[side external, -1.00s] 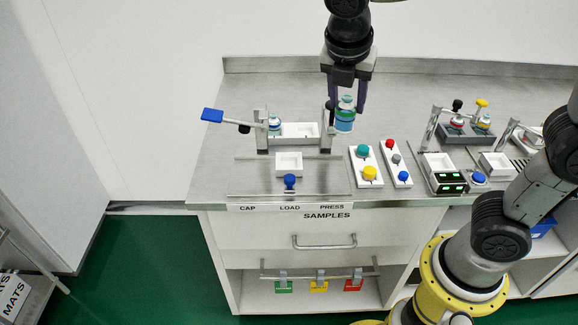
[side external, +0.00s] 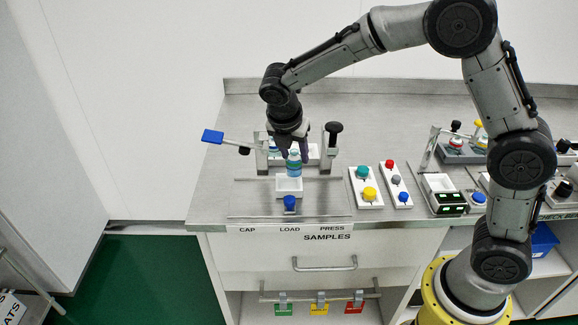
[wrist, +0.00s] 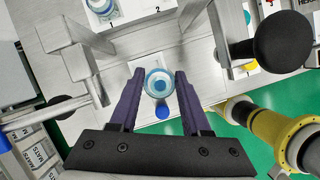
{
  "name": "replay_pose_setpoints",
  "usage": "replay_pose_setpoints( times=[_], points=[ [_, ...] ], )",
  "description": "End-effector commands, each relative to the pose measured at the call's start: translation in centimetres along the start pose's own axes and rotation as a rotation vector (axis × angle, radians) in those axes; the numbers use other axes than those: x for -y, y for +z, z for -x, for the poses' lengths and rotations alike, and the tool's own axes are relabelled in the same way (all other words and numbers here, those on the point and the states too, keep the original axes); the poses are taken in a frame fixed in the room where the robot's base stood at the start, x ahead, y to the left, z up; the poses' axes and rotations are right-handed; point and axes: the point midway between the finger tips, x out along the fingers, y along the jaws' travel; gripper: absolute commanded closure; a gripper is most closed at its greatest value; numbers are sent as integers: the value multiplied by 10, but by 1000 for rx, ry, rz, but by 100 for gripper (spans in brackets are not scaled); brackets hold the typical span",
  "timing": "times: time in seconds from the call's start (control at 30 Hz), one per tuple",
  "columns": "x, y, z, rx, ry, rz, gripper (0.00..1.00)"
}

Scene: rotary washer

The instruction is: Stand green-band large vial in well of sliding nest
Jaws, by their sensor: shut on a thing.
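The green-band large vial (side external: 293,163) is a blue-tinted bottle with a green band and a pale cap. My gripper (side external: 291,150) is shut on it and holds it upright. In the side view it is over the white block of the sliding nest (side external: 289,187), which has a blue knob (side external: 290,203) at its front. The wrist view shows the vial from above (wrist: 157,82) between my two purple fingers (wrist: 158,95). The vial hides the well, so I cannot tell whether its base is in the well or just above it.
Behind the nest is a white rack (side external: 313,153) with another vial at its left. A lever with a blue handle (side external: 212,136) stands left, and a post with a black knob (side external: 334,127) right. Button panels (side external: 365,187) lie to the right.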

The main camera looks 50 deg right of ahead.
Motion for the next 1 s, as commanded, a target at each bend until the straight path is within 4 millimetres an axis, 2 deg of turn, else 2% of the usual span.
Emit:
replay_pose_setpoints(
  times=[0.27,0.5,0.93,0.97,1.0],
  points=[
    [-12,-2,-16,0,-1,0,100],
    [-15,-13,-46,0,-2,1,100],
    [-16,-15,-51,1,1,0,100],
    [-16,-15,-51,1,1,0,47],
    [-16,-15,-51,1,1,0,40]
  ],
)
